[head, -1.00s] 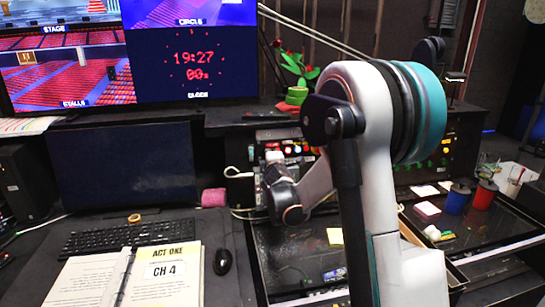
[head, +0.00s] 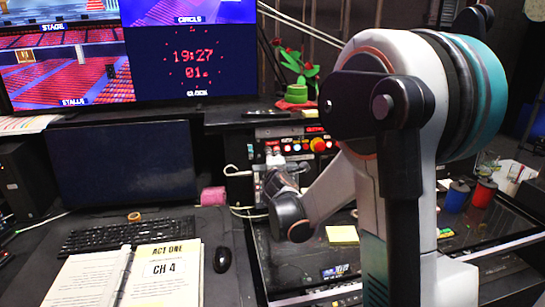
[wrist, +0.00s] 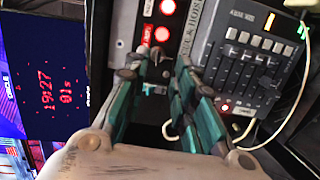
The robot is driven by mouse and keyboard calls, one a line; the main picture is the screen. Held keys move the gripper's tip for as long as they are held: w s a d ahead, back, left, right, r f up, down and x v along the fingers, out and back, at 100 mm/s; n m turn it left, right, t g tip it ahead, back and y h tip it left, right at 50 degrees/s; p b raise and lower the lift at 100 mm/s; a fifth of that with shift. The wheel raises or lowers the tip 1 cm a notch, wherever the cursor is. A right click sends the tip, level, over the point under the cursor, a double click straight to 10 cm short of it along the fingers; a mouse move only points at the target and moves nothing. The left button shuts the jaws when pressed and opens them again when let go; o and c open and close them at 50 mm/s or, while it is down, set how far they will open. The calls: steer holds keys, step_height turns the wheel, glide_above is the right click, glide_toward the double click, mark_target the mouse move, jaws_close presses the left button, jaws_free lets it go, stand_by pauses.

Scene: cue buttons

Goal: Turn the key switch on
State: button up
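A fader console (wrist: 245,70) with cables lies to the right in the wrist view. In the head view, a red mushroom button (head: 318,145) is right of my gripper. A monitor (head: 122,163), keyboard (head: 125,235), mouse (head: 223,259) and open binder (head: 130,275) are left.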

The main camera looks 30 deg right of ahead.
steer(key=shift+v, duration=2.5)
steer(key=s+a+f+m+g+y, duration=0.1)
steer(key=s+a+m, duration=0.3)
steer(key=s, duration=0.6)
steer(key=s+a+f+m+g+y, duration=0.2)
steer(key=s+a+m+g+y, duration=0.1)
steer(key=s+a, duration=0.5)
steer(key=s+a+f+m+g+y, duration=0.1)
steer(key=s+a+m, duration=0.5)
steer(key=s, duration=0.8)
steer(key=g+y, duration=0.1)
steer(key=g, duration=0.1)
steer(key=shift+a+f+g+y, duration=0.2)
steer(key=shift+g+y, duration=0.1)
steer(key=shift+y, duration=0.1)
steer(key=shift+s, duration=0.1)
